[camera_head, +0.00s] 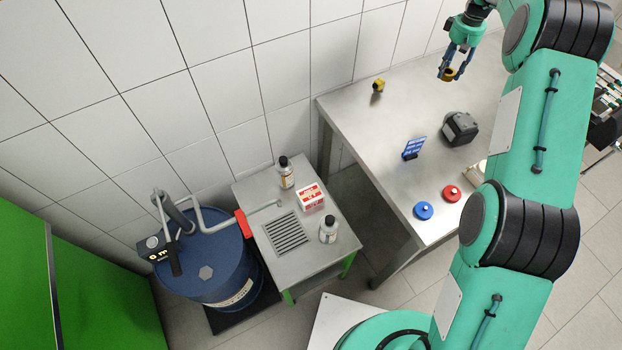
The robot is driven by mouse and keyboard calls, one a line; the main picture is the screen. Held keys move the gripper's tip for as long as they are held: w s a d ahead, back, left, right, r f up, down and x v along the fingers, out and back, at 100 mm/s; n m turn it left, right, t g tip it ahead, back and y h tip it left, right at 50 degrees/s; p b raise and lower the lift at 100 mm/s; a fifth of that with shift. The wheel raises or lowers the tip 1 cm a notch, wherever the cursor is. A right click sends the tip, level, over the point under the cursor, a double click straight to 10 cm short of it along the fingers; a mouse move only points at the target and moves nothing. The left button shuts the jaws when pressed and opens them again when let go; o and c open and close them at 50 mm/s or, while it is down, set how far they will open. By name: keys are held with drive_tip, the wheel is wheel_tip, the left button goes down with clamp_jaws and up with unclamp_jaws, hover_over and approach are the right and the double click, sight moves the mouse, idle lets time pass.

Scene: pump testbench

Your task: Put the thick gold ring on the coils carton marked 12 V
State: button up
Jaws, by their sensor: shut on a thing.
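My gripper (450,75) is at the top right, above the far part of the steel table. It is shut on the thick gold ring (448,74), which hangs between the fingertips, apart from the table top. A red and white carton (310,197) stands on the small grey side table, left of and well away from my gripper. It has red print on its top, too small to read surely as 12 V. Its top looks bare.
The steel table (350,110) bears a yellow object (378,85), a blue stand (413,148), a dark block (460,128), and blue (423,210) and red (452,194) discs. Bottles (286,173) (328,230) flank the carton on the side table (255,190). A blue drum (215,270) stands left.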

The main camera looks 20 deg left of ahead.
drive_tip(key=s+a+n, duration=0.2)
drive_tip(key=s+a, duration=0.2)
drive_tip(key=a, duration=0.3)
drive_tip(key=s+a+n, duration=0.1)
drive_tip(key=s+a, duration=0.2)
drive_tip(key=a, duration=0.4)
drive_tip(key=n+b, duration=0.3)
drive_tip(key=n, duration=0.6)
hover_over(310, 193)
wheel_tip(310, 193, down, 27)
drive_tip(key=shift+f, duration=0.55)
drive_tip(key=shift+f+b, duration=0.5)
drive_tip(key=shift+f, duration=2.6)
